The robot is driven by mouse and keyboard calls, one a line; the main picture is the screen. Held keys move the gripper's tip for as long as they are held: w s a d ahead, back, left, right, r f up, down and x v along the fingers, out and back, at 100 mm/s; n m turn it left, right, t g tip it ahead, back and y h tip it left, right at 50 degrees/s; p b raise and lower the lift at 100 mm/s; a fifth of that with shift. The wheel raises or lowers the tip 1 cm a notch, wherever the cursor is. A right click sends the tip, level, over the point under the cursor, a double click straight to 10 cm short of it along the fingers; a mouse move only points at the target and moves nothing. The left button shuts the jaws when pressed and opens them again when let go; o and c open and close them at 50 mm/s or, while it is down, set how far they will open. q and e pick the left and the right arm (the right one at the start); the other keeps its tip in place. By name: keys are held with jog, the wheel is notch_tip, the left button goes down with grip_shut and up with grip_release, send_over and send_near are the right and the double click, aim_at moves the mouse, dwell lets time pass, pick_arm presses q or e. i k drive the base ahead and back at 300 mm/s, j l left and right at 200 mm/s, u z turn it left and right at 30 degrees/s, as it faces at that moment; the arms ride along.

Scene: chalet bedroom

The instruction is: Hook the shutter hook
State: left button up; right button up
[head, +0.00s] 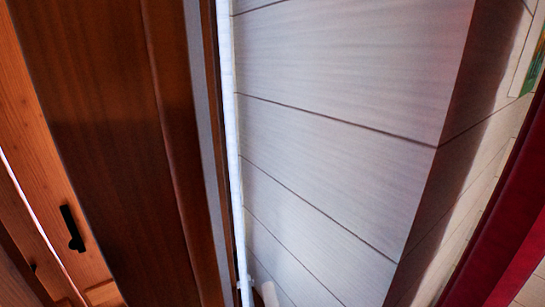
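A small black fitting (72,228) is at the lower left of the head view, on an orange-brown wooden panel (40,150). It has an upright bar with a short foot at its lower end. I cannot tell whether it is the shutter hook or a handle. A dark brown wooden panel (110,130) stands tilted in the picture to its right; I cannot tell whether it is a shutter. No other hook shows clearly. Neither of my grippers is in view.
A wall of pale horizontal boards (330,120) fills the middle and ends at a corner on the right. A thin white upright strip (230,150) runs beside it. A small white rounded piece (270,294) is at the bottom. A dark red surface (500,240) is at the right.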

aim_at(77, 243)
jog(key=k+j+u, duration=0.1)
jog(key=u, duration=0.35)
jog(key=k+j+u, duration=0.1)
jog(key=u, duration=0.35)
jog(key=j+u, duration=0.15)
jog(key=u, duration=0.3)
jog(key=k+j, duration=0.05)
